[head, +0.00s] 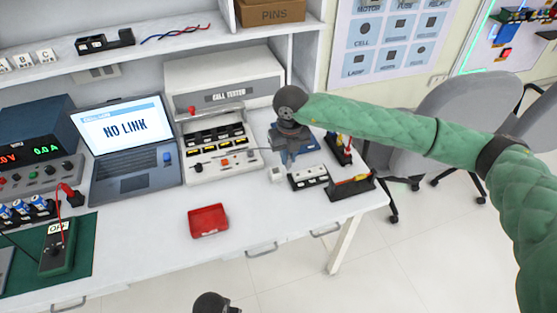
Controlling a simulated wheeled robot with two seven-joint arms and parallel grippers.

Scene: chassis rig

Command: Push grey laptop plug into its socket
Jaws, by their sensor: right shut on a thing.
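The open laptop (125,150) stands left of centre on the bench, its screen reading "NO LINK". A small blue piece (167,157) shows at its right side; I cannot tell if it is the socket. My right gripper (287,148) points down over the bench right of the cell tester, well away from the laptop. A thin lead runs from the tester's front towards this gripper. My left gripper's jaws are not in view.
The cell tester (231,92) stands right of the laptop. A red tray (208,221) lies near the front edge. A white block with dark openings (309,178) and a dark holder (350,188) stand at the right end. The white bench top around the red tray is clear.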

